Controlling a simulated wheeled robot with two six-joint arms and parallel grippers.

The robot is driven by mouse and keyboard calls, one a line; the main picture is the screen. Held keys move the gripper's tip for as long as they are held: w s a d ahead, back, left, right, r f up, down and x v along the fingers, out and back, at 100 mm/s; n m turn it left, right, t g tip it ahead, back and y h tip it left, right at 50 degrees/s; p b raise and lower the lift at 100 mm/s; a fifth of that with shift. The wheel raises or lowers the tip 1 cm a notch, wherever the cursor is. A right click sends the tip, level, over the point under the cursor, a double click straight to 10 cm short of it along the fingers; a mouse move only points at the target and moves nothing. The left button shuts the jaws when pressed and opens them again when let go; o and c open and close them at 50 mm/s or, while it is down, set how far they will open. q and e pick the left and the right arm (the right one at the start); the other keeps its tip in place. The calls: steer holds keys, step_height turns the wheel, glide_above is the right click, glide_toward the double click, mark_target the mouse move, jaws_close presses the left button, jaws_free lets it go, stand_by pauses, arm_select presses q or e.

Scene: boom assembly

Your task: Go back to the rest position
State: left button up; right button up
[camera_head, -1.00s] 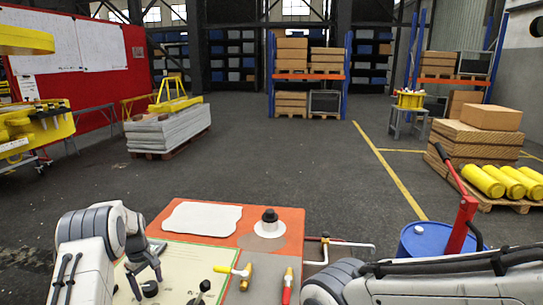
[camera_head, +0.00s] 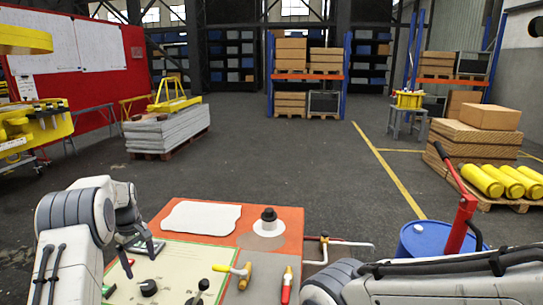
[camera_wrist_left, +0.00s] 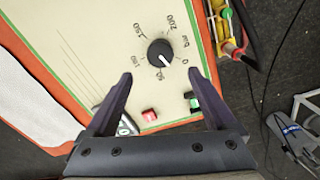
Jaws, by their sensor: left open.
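My left gripper (camera_head: 138,246) is open and empty above the upper left part of the cream control panel (camera_head: 185,258). The black dial knob (camera_head: 148,287) on the panel stands apart from it in the head view. In the left wrist view my open fingers (camera_wrist_left: 159,74) spread on either side of the view, with the knob (camera_wrist_left: 161,53) showing beyond and between their tips. A red button (camera_wrist_left: 149,115) and a green one (camera_wrist_left: 193,101) sit nearby. My right arm shows at lower right; its gripper is out of view.
The orange bench top (camera_head: 296,213) carries a white cloth (camera_head: 201,217), a black knobbed part (camera_head: 269,217), a yellow-handled tool (camera_head: 245,274) and a red-handled tool (camera_head: 287,284). A blue drum (camera_head: 425,240) with a red lever stands at right. Open floor lies beyond.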

mark_target(148, 284)
arm_select(q)
step_height(148, 284, down, 9)
steer(key=shift+f+p, duration=0.1)
steer(key=shift+p, duration=0.45)
steer(key=m, duration=0.9)
steer(key=shift+w+d, duration=0.1)
steer(key=m, duration=0.4)
steer(key=shift+m, duration=0.3)
steer(key=m+p, duration=0.1)
steer(key=m, duration=0.4)
steer(key=shift+d, duration=0.1)
